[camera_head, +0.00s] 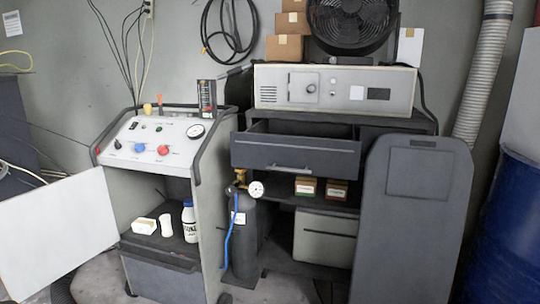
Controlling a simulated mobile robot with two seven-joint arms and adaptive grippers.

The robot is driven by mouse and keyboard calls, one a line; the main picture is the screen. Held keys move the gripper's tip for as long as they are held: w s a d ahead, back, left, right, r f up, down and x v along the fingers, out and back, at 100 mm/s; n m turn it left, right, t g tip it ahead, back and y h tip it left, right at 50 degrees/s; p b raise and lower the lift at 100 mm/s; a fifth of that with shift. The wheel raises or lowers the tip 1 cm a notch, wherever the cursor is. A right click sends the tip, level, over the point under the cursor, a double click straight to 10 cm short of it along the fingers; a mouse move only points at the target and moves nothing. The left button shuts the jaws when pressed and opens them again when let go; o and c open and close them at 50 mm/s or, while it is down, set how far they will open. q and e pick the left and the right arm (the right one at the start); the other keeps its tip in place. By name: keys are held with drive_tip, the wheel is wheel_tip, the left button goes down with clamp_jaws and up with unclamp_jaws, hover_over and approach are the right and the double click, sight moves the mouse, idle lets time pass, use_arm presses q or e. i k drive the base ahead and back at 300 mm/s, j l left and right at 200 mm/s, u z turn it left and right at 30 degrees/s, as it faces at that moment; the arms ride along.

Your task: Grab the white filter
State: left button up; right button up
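A small white cylindrical piece (165,225), which looks like the white filter, stands on the open shelf of the control cart. Neither of my grippers is in view.
The cart (150,140) has knobs and a gauge on top; its white door (60,230) stands open to the left. A gas cylinder (243,225) with a gauge and blue hose stands right of the cart. A dark cabinet's open drawer (295,153) juts out; a dark panel (415,230) stands right.

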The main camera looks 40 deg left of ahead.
sight(167, 231)
drive_tip(key=u, duration=1.05)
